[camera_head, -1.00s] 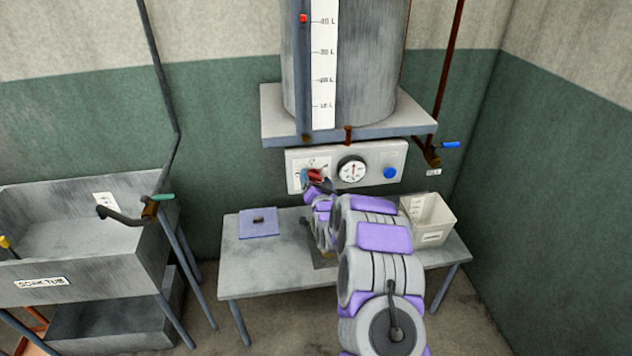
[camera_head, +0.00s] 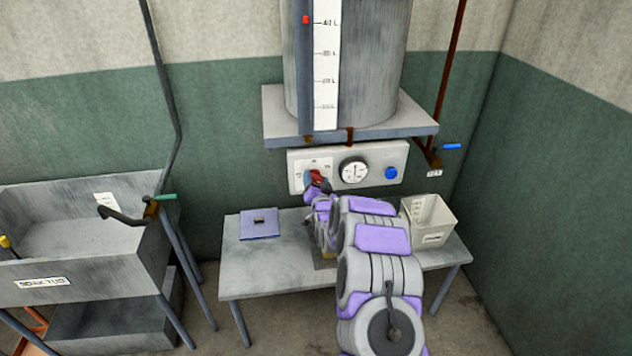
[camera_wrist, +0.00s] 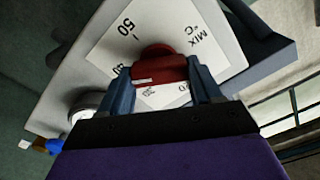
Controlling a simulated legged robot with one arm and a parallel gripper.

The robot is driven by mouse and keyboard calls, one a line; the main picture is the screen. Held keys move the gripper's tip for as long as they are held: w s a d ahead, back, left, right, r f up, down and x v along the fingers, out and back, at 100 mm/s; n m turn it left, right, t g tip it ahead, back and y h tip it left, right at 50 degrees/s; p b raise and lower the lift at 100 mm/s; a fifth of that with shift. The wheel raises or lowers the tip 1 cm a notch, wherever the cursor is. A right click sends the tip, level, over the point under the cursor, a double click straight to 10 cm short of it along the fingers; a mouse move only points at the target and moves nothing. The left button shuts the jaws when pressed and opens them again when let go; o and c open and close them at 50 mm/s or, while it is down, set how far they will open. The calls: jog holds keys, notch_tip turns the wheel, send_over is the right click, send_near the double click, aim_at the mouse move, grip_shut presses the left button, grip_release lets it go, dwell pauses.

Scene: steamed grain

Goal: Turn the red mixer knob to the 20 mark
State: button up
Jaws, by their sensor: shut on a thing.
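The red mixer knob (camera_head: 317,177) is at the left of the wall panel (camera_head: 378,153). In the wrist view the red knob (camera_wrist: 158,69) sits between the two dark blue fingers of my gripper (camera_wrist: 161,82), which is shut on it. A white line shows on the knob's near face, left of its middle. The white dial plate (camera_wrist: 120,38) behind it reads MIX °C, with 50 at upper left and a partly covered 40 at left. Smaller marks below the knob are partly hidden by my fingers, so I cannot tell the exact setting.
A round gauge (camera_head: 354,170) and a blue button (camera_head: 391,173) are right of the knob. The tank shelf (camera_head: 390,130) juts out above. Below is a table (camera_head: 260,275) with a purple plate (camera_head: 259,224) and a white bin (camera_head: 428,222).

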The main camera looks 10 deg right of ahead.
jog(key=shift+n, duration=0.3)
jog(key=n+p, duration=0.2)
jog(key=shift+r+n, duration=0.1)
jog(key=shift+n, duration=0.2)
jog(key=n+p, duration=0.1)
jog(key=n, duration=0.2)
jog(key=shift+a+r+n+p, duration=0.1)
jog(key=shift+n+p, duration=0.25)
jog(key=shift+n, duration=0.05)
jog(key=n, duration=0.3)
jog(key=shift+n+p, duration=0.3)
jog(key=shift+p, duration=0.1)
jog(key=n, duration=0.3)
jog(key=shift+a+n, duration=0.1)
jog(key=shift+n, duration=0.2)
jog(key=n, duration=0.1)
jog(key=n+b, duration=0.1)
jog(key=n, duration=0.1)
jog(key=n+b, duration=0.1)
jog(key=n, duration=0.1)
jog(key=shift+f, duration=0.25)
jog(key=shift+a+n+b, duration=0.15)
jog(key=shift+n+b, duration=1.65)
jog(key=shift+n, duration=0.7)
